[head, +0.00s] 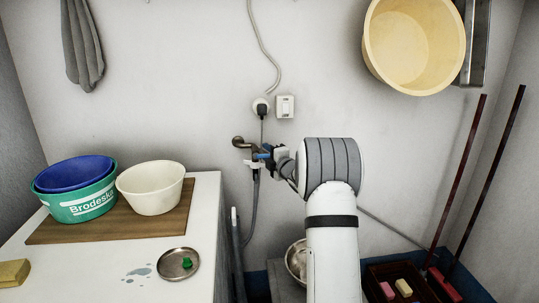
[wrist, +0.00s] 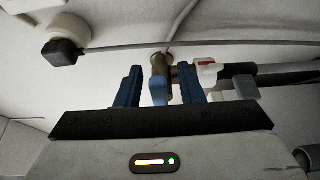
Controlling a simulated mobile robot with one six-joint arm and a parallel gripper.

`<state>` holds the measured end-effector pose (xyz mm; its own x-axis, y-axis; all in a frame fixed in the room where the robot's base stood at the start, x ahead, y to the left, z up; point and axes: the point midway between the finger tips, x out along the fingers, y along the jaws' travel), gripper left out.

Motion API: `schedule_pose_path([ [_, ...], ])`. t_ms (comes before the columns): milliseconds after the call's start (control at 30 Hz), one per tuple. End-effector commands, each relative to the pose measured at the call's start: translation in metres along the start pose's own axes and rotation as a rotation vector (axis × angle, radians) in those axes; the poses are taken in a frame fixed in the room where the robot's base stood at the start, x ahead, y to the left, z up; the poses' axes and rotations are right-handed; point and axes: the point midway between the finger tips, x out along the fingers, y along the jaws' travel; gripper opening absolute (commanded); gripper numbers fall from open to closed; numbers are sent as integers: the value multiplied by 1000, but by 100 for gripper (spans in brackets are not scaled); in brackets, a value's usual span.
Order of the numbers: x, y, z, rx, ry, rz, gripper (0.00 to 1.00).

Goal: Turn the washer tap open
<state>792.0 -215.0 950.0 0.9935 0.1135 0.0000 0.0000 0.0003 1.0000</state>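The washer tap (wrist: 160,64) has a dull brass body on the wall and a blue handle (wrist: 160,92). In the head view its brass part (head: 239,142) shows just left of my gripper (head: 265,156), which hides much of the rest. In the wrist view my gripper (wrist: 159,70) is open, with one blue finger on each side of the handle. A gap shows between the handle and each finger, so I see no grip on it. How far the handle is turned is hard to tell.
A socket with a black plug (head: 262,107) and a hanging cable is above the tap. A grey hose (head: 251,215) hangs below it. The stone counter (head: 205,205) with basins (head: 152,188) is at left. A yellow tub (head: 412,45) hangs at upper right; poles (head: 462,170) lean at right.

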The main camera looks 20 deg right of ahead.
Motion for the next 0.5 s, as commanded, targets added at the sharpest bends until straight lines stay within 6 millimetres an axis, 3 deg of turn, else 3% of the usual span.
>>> schedule_pose_path([
  [133,0,0,0,0,0,0,34],
  [500,-1,0,1,0,-1,0,3],
])
